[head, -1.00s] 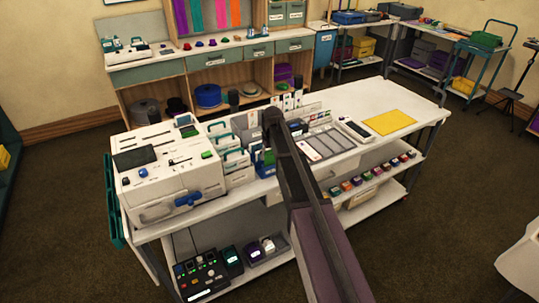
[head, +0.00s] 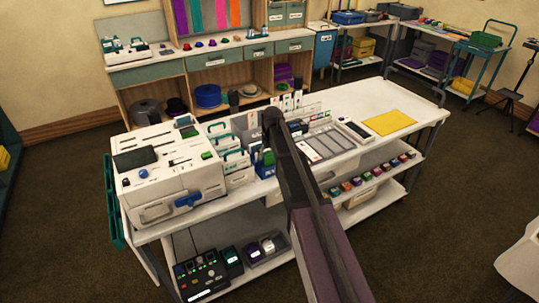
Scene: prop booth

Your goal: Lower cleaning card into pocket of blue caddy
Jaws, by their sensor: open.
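A blue caddy (head: 266,170) with a white label stands near the front edge of the white cart top, left of my arm. Something green shows at its top, too small to identify; my arm hides its right side. Several white cards (head: 286,103) stand upright behind the end of my arm. I cannot tell which card is the cleaning card. My arm crosses the cart from the lower right, and its far end hides what lies behind it. My gripper cannot be made out in the head view.
White caddies with teal handles (head: 235,160) stand left of the blue one, beside a white machine (head: 155,175). A grey slotted tray (head: 325,143), a small white device (head: 353,131) and a yellow sheet (head: 389,123) lie to the right. The cart's far right end is clear.

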